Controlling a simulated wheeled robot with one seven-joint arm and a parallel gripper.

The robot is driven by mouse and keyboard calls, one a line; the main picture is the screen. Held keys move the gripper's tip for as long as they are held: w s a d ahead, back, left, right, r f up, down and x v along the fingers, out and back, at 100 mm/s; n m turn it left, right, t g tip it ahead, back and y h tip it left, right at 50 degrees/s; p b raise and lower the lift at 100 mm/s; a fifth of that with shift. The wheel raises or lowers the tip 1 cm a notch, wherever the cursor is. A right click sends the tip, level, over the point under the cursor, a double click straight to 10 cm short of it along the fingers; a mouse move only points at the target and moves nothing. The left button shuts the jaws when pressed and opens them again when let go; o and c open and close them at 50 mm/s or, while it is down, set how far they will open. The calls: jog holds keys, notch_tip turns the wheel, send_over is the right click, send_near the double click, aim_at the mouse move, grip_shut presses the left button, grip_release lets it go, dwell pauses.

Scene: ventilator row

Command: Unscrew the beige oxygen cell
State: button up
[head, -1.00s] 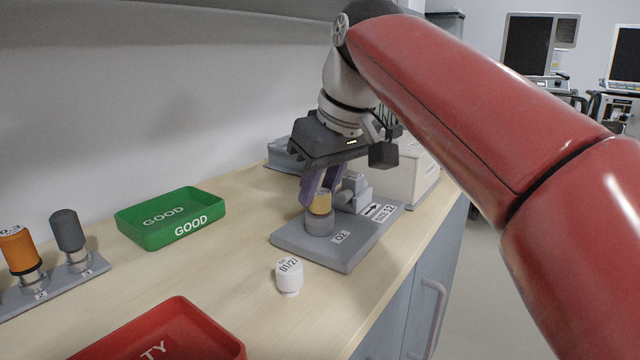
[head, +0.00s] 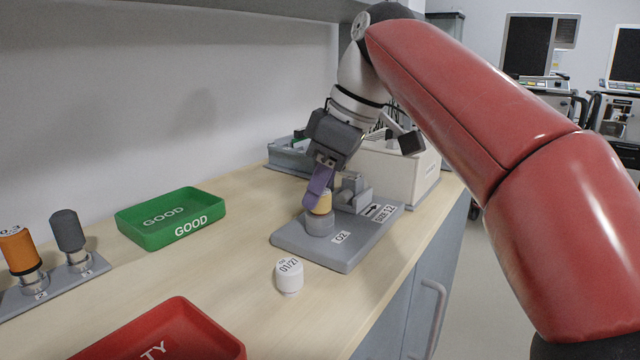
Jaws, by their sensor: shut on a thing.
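The beige oxygen cell (head: 323,203) sits upright in the round grey socket (head: 320,222) on the grey base plate (head: 300,238) marked O2. My gripper (head: 319,198) comes down over it from above, with its purple fingers shut on the cell. The near finger hides part of the cell, and the far finger is mostly hidden. I cannot tell how far the cell's thread is engaged.
A white cell (head: 289,275) stands on the bench in front of the plate. A green GOOD tray (head: 172,230) is at left, a red tray (head: 190,335) at front. An orange cell (head: 19,250) and a dark grey cell (head: 67,230) stand in a rack. A pale box (head: 395,175) is behind.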

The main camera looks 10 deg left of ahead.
jog(key=o, duration=0.8)
jog(key=m+t, duration=0.1)
jog(key=m, duration=0.2)
jog(key=shift+s, duration=0.1)
jog(key=m+t, duration=0.1)
jog(key=m, duration=0.2)
jog(key=m+t+h, duration=0.1)
jog(key=m, duration=0.1)
jog(key=shift+m, duration=0.4)
jog(key=shift+h, duration=0.3)
